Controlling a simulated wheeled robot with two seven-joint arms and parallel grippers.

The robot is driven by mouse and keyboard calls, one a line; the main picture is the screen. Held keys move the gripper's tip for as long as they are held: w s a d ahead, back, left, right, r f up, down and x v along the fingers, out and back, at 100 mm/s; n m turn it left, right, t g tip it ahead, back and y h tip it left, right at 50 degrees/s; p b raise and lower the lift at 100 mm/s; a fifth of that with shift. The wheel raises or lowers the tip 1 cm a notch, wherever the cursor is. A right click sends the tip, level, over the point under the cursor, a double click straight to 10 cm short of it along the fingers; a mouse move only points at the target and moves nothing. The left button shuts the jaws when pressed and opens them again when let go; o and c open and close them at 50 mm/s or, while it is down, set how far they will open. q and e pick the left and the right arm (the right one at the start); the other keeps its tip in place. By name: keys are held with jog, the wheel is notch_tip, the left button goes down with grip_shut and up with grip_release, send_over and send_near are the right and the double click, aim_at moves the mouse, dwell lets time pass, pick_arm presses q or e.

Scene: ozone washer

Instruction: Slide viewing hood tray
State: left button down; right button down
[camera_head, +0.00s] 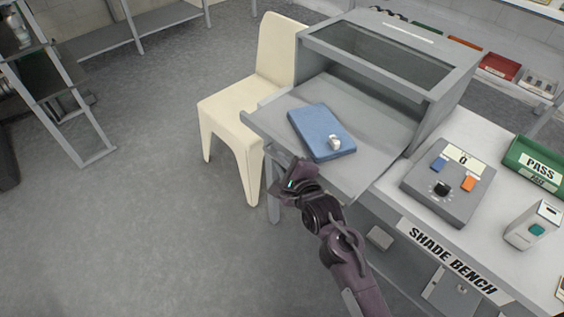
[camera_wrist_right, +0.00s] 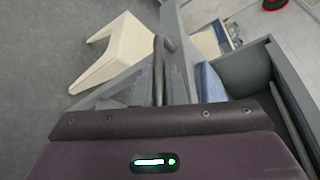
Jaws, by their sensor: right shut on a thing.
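The grey viewing hood (camera_head: 443,98) stands on the bench, with a dark window in its sloping top. Its flat grey tray (camera_head: 375,125) sticks out of the open front, toward the chair side. A blue slab (camera_head: 316,128) with a small silvery knob lies on the tray; part of it shows in the wrist view (camera_wrist_right: 211,84). My right gripper (camera_head: 288,178) is at the tray's outer front edge, shut on the tray handle, a grey bar (camera_wrist_right: 158,70) in the wrist view. The fingertips are hard to make out. My left gripper is out of view.
A cream chair (camera_head: 245,100) stands close beside the tray's outer end. On the bench right of the tray are a grey control box (camera_head: 448,190), a green PASS bin (camera_head: 535,160) and a small pale device (camera_head: 533,226). Open floor lies at left.

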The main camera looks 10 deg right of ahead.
aim_at(336, 150)
jog(key=w+d, duration=0.3)
jog(key=w+d+p, duration=0.1)
jog(key=w+d, duration=0.1)
jog(key=d, duration=0.2)
jog(key=w+d, duration=0.3)
jog(key=d, duration=0.1)
jog(key=shift+w+p, duration=0.3)
jog(key=shift+p, duration=0.1)
jog(key=c, duration=1.8)
grip_release()
jog(key=shift+o, duration=0.2)
jog(key=v, duration=0.8)
jog(key=shift+f, duration=0.15)
